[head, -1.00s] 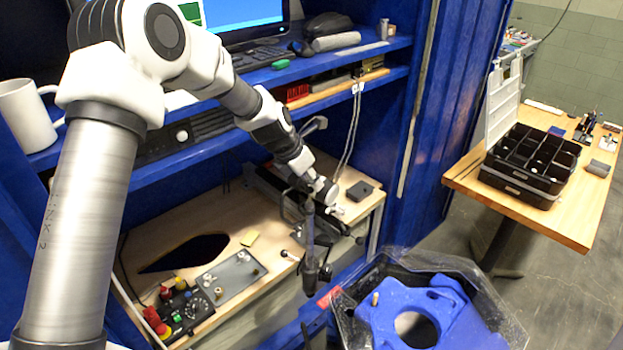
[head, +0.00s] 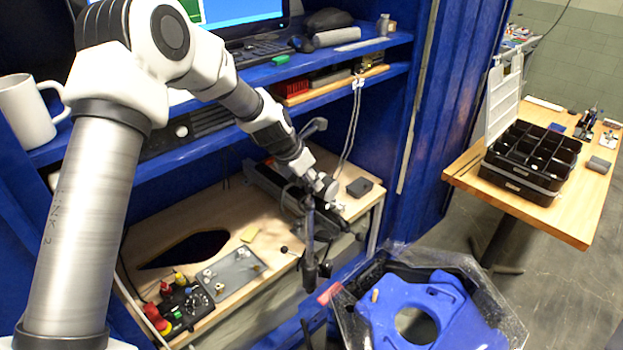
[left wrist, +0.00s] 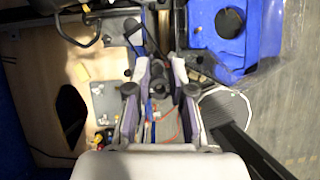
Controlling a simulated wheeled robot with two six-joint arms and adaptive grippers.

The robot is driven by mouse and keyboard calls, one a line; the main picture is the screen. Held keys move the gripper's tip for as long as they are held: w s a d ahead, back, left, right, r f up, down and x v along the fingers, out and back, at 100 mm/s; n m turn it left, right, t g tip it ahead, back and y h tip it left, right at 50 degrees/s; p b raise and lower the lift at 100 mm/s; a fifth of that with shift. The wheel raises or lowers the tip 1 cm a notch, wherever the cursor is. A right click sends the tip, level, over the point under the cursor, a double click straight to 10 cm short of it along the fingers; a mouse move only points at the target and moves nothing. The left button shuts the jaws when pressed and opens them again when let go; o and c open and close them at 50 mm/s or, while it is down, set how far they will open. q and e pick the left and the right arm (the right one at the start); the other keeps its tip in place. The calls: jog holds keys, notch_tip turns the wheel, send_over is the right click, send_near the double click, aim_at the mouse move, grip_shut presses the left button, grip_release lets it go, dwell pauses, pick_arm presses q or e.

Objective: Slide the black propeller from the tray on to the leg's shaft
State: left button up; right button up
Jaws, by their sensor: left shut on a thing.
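My left gripper (head: 317,272) hangs down from my arm, in the gap between the bench and the tank. In the left wrist view its two fingers (left wrist: 160,75) point away from the camera with a small dark thing between them. It looks like the black propeller (left wrist: 159,88), but its shape is not clear. The grey tray (head: 236,271) lies on the bench to the left of the gripper and holds several small fittings; it also shows in the left wrist view (left wrist: 105,103). I cannot pick out the leg's shaft for certain. My right gripper is not seen.
A clear-walled tank (head: 512,325) with a blue part (head: 440,297) stands right of the gripper. A control box (head: 188,303) with buttons sits left of the tray. Blue shelves (head: 215,150) rise behind. A black organiser (head: 530,160) stands on the far table.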

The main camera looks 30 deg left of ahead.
pick_arm(q)
jog(key=shift+f, duration=0.4)
jog(key=o, duration=0.8)
notch_tip(320, 180, up, 3)
jog(key=p, duration=0.3)
jog(key=shift+p, duration=0.3)
notch_tip(320, 180, up, 2)
jog(key=shift+r, duration=1.55)
jog(key=shift+f, duration=0.15)
